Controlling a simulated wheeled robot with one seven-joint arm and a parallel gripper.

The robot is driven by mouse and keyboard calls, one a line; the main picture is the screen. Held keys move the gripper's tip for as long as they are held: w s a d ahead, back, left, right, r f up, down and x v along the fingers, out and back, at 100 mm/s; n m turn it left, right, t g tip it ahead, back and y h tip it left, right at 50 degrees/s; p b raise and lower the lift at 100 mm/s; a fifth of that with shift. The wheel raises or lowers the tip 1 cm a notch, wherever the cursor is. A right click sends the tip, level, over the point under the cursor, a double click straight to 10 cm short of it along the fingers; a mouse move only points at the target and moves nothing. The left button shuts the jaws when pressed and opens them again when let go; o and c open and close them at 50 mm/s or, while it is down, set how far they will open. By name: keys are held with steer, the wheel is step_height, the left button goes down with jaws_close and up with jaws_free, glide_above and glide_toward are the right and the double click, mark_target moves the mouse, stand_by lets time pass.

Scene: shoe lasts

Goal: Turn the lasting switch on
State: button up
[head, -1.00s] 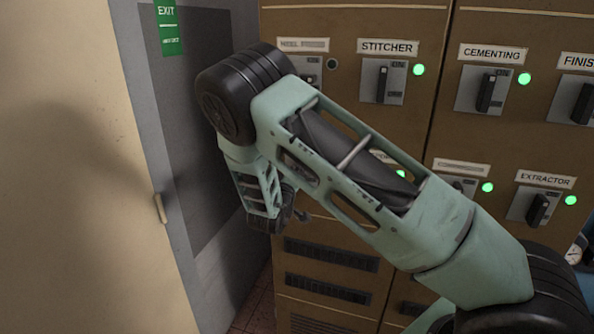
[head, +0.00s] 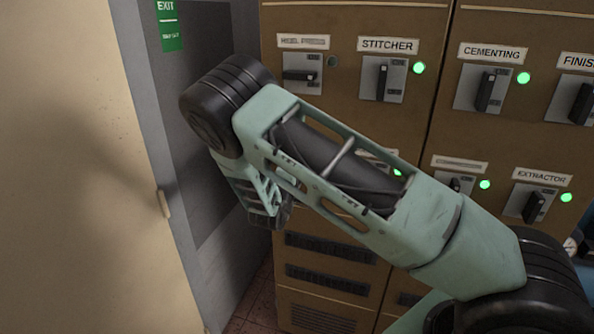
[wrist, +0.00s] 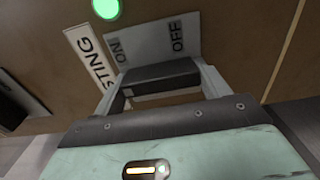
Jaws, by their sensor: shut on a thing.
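In the wrist view, the lasting switch has a grey plate (wrist: 160,40) marked ON and OFF, beside a partly cut-off label (wrist: 92,58) ending in "STING". Its dark handle (wrist: 160,72) lies between the two fingers of my gripper (wrist: 163,80), which is shut on it. The handle's long side runs across the picture, along the line from ON to OFF. A green lamp (wrist: 106,9) is lit beside the label. In the head view my arm hides the lasting switch and the fingertips.
Other switches share the brown cabinet: the stitcher (head: 382,80), cementing (head: 484,90) and extractor (head: 532,206) with lit green lamps, and an upper-left switch (head: 300,75) with its handle horizontal and lamp dark. A grey door (head: 205,110) and a pale panel (head: 80,170) stand close on the left.

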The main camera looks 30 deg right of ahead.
steer(key=shift+a, duration=0.1)
steer(key=o, duration=1)
steer(key=b+v, duration=0.5)
steer(key=v, duration=1.2)
steer(key=shift+s+a+f, duration=0.1)
steer(key=shift+s+a, duration=0.05)
steer(key=shift+s, duration=0.05)
